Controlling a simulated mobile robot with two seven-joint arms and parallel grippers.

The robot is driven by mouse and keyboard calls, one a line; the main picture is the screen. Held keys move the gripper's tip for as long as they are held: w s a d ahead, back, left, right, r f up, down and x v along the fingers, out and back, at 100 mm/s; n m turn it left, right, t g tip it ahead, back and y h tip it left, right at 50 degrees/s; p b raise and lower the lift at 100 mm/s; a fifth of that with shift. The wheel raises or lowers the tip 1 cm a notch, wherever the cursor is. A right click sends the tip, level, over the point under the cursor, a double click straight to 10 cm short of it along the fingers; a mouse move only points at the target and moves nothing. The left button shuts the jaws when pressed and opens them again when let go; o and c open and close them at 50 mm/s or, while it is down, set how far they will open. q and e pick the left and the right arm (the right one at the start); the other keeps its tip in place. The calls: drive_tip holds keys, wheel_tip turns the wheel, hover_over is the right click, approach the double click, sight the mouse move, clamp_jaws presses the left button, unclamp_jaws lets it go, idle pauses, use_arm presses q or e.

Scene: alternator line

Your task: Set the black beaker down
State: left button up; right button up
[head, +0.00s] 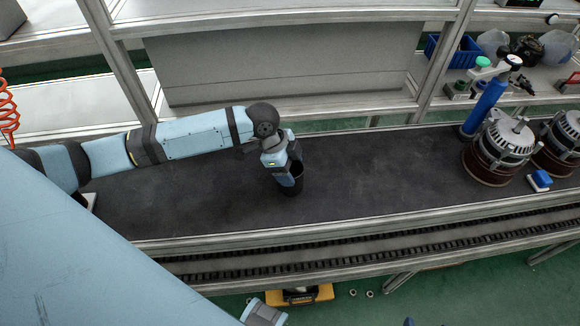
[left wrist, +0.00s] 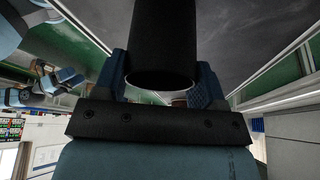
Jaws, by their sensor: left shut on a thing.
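The black beaker (head: 298,172) is at my left gripper (head: 289,179) over the dark belt, left of its middle in the head view. The gripper partly hides it there. In the left wrist view the beaker (left wrist: 165,40) is a large dark cylinder with a round rim, between the two blue fingers of the left gripper (left wrist: 163,75). The fingers are shut on it. The beaker looks about upright. I cannot tell whether its base touches the belt.
The dark belt (head: 390,178) is bare around the beaker. At its right end stand a blue bottle (head: 484,108), two alternators (head: 502,150) (head: 562,145) and a small blue-and-white item (head: 540,180). A metal frame (head: 425,60) rises behind; a blue bin (head: 455,52) sits at back right.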

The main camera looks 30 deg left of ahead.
use_arm(q)
drive_tip(key=o, duration=0.5)
drive_tip(key=shift+f, duration=0.15)
drive_tip(key=o, duration=0.4)
drive_tip(key=shift+o, duration=0.2)
